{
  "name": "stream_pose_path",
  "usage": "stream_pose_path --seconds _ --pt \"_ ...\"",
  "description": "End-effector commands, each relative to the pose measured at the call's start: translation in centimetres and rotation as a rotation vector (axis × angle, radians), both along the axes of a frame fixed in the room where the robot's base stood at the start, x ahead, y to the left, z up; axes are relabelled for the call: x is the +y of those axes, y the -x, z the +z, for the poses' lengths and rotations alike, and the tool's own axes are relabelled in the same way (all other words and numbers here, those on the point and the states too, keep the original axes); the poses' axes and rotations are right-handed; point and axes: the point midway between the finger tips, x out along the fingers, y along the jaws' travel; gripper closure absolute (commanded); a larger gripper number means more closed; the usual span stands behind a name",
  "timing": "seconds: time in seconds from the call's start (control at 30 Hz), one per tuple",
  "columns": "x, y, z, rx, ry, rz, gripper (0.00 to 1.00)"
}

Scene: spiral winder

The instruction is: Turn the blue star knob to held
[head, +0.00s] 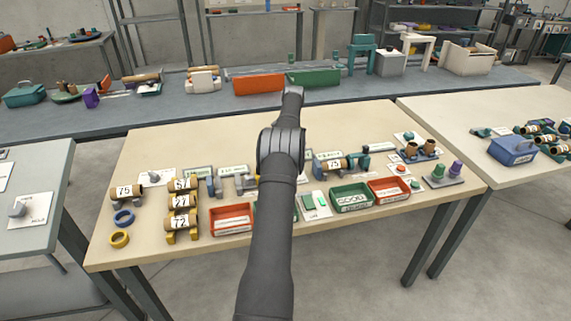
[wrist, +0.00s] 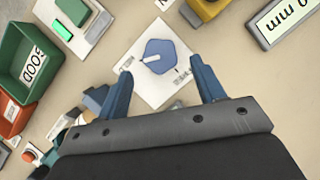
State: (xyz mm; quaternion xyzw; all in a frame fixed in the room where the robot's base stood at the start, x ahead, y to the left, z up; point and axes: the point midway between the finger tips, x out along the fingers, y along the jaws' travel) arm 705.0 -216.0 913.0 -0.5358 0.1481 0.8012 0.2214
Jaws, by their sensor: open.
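The blue star knob (wrist: 161,56) sits on a white card (wrist: 150,88) in the wrist view. A pale pointer mark on it points to the left of the picture. Small printed labels stand around it on the card, too small to read. My gripper (wrist: 161,67) is open, with one blue finger to the lower left of the knob and the other to its lower right. The knob shows between and beyond the fingertips, and I cannot tell whether they touch it. In the head view my arm seems to hide the knob, and my fingers do not show clearly.
A green tray (wrist: 13,50) and an orange tray (wrist: 8,128) lie to the left in the wrist view. A card with a green block (wrist: 73,11) is at the upper left. A yellow block (wrist: 207,8) and a "mm" display (wrist: 286,20) are at the upper right.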

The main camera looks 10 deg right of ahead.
Motion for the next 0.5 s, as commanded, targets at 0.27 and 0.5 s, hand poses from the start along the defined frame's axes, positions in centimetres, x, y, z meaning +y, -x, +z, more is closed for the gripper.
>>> stream_pose_path --seconds 0.27,0.5 --pt "-0.5 -0.8 2.4 -0.003 0.001 0.0 0.38" --pt "-0.6 -1.0 3.0 -0.003 0.001 0.0 0.38"
